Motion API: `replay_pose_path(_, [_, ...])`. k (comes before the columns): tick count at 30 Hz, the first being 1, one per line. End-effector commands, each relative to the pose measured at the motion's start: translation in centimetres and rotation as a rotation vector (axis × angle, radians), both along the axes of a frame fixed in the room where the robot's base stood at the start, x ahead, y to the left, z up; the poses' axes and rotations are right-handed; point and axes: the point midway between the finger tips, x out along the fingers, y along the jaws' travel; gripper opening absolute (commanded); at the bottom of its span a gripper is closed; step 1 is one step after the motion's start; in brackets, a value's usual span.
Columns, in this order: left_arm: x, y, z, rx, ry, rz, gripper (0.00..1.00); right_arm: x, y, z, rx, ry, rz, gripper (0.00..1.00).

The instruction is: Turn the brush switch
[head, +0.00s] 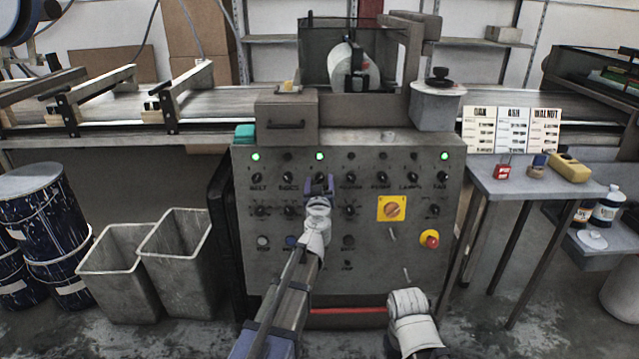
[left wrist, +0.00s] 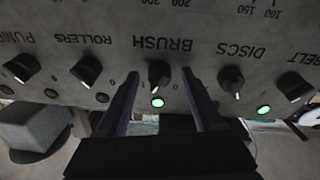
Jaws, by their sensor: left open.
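The brush switch (left wrist: 159,74) is a black knob with a white pointer mark, under the label BRUSH in the upside-down left wrist view. Its pointer leans slightly toward the left of that picture, on the side of the small 1 mark. The green lamp (left wrist: 158,102) by it is lit. My left gripper (left wrist: 160,80) is open, with one finger on each side of the knob; I cannot tell whether they touch it. In the head view my left gripper (head: 319,187) covers this switch.
The grey control panel (head: 385,245) carries several other knobs, including DISCS (left wrist: 231,80) and ROLLERS (left wrist: 87,70) on either side. A yellow-plated rotary switch (head: 391,208) and a red emergency button (head: 430,239) sit at its right. Bins (head: 178,255) stand left.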

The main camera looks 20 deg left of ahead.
Motion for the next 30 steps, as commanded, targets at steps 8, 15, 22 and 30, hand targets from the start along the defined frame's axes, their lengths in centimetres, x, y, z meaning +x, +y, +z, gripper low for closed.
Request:
replay_pose_path(8, [-0.05,-0.01,0.00,0.000,0.000,0.000,0.47,0.00,0.00,0.00,0.000,0.000,0.000,0.50])
replay_pose_path(15, [-0.06,-0.01,0.00,0.000,0.000,0.000,0.20,0.00,0.00,0.00,0.000,0.000,0.000,0.50])
replay_pose_path(22, [-0.06,-0.02,0.00,0.000,0.000,0.000,0.00,0.00,0.00,0.00,0.000,0.000,0.000,0.50])
replay_pose_path(30, [-0.05,-0.03,0.00,-0.011,-0.003,0.001,0.00,0.00,0.00,-0.01,0.000,0.000,0.000,0.50])
